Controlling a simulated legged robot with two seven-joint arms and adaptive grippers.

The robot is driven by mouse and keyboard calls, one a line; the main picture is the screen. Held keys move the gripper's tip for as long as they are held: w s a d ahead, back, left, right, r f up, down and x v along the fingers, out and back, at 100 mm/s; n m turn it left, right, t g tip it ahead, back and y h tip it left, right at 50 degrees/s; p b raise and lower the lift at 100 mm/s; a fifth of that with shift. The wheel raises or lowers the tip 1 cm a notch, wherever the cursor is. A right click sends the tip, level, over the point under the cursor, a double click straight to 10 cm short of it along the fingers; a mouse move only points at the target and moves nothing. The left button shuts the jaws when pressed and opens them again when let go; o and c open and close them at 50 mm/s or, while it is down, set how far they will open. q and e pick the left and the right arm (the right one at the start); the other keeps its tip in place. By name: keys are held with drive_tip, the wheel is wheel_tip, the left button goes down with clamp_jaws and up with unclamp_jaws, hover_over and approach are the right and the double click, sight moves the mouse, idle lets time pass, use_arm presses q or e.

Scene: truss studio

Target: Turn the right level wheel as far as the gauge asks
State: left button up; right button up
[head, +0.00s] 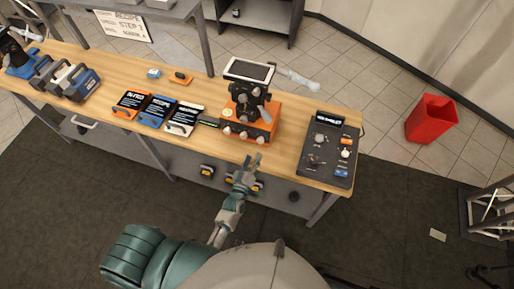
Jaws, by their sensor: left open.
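An orange device (239,127) with a black upper part stands near the front edge of the wooden bench. It carries a tilted tablet-like screen (250,70) and a pale handle (303,82) pointing right. Small pale round parts show on its orange base; I cannot tell which is the right level wheel. No gauge reading is legible. My left gripper (252,158) is open and empty, just in front of the bench edge below the device, apart from it. My right gripper is out of view.
A dark control panel (318,171) with knobs lies right of the device on the bench (200,85). Three cards, including a blue one (157,110), lie to its left. Grey-blue cases (72,82) stand farther left. A red bin (431,118) stands on the floor at right.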

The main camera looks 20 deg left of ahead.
use_arm(q)
drive_tip(key=shift+s, duration=1.85)
